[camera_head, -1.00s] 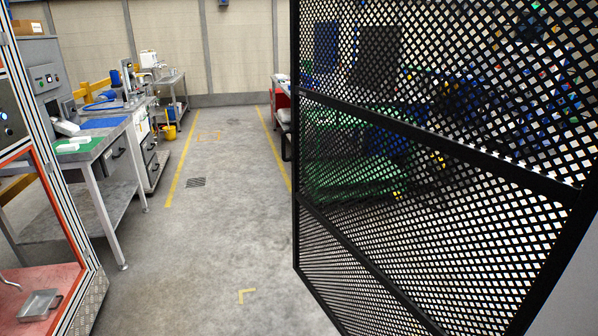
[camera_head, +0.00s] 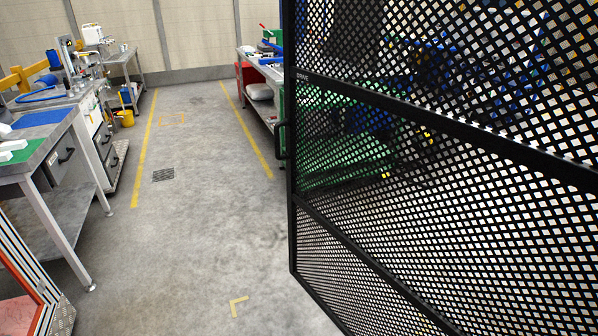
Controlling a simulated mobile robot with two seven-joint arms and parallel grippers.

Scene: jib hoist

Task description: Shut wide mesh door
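The wide mesh door (camera_head: 440,118) is a black frame with diamond mesh and fills the right half of the head view. It stands open, angled away from me, with its free edge near the middle of the picture. A dark handle (camera_head: 281,140) shows at that free edge, on the far side. The door's right side runs out of the picture. Neither of my grippers is in view.
A clear concrete aisle (camera_head: 205,215) with yellow lines runs ahead. On the left are a workbench (camera_head: 45,150) and an orange-edged metal frame (camera_head: 28,275). A bench (camera_head: 262,75) stands behind the door's free edge. Green and blue things show through the mesh.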

